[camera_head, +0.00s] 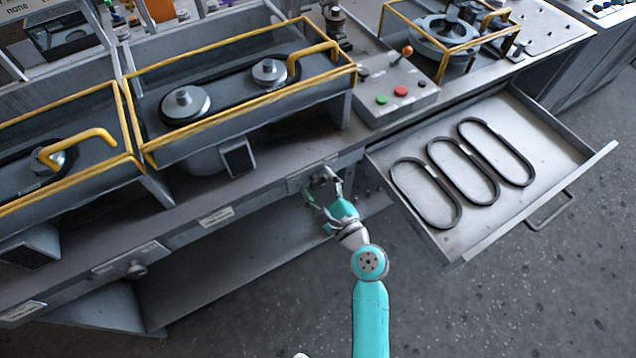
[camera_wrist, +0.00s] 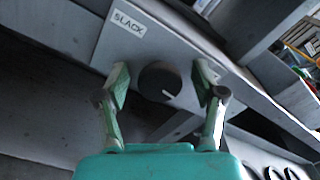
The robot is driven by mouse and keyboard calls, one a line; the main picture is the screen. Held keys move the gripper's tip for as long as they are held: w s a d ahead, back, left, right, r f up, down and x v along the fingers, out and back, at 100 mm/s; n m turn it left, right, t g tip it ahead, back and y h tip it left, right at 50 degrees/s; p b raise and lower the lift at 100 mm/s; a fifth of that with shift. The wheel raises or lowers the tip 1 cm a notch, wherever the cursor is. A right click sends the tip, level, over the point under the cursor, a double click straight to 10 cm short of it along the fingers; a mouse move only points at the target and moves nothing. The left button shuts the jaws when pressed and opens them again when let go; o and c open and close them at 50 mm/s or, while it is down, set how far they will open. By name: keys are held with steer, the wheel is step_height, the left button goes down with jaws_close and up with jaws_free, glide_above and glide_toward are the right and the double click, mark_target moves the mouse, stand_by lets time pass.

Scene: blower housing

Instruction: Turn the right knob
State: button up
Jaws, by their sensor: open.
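The right knob (camera_wrist: 158,76) is a round black knob with a white pointer mark toward its lower right. It sits on a grey plate on the bench front, beside a white label (camera_wrist: 129,22) reading "SLACK". My gripper (camera_wrist: 161,84) is open, with one green-padded finger on each side of the knob. A gap shows between the knob and each finger. In the head view my gripper (camera_head: 320,184) is at the right plate on the bench front and largely hides the knob. The left knob (camera_head: 136,269) is on a plate farther left.
An open drawer (camera_head: 480,222) with three black belts (camera_head: 462,170) juts out to the right of my gripper. A control box (camera_head: 397,88) with green and red buttons is on the bench above. Yellow-framed guards (camera_head: 245,95) surround the pulleys. The floor in front is clear.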

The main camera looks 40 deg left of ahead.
steer(key=c, duration=1.1)
steer(key=shift+c, duration=0.2)
steer(key=shift+n, duration=0.3)
steer(key=n, duration=0.4)
steer(key=shift+s+f+n, duration=0.1)
steer(key=shift+n, duration=0.2)
steer(key=n, duration=0.4)
steer(key=shift+f+n, duration=0.15)
steer(key=shift+n, duration=0.15)
steer(key=n, duration=0.4)
steer(key=shift+f, duration=0.1)
steer(key=shift+f+n, duration=0.1)
steer(key=shift+n, duration=2.7)
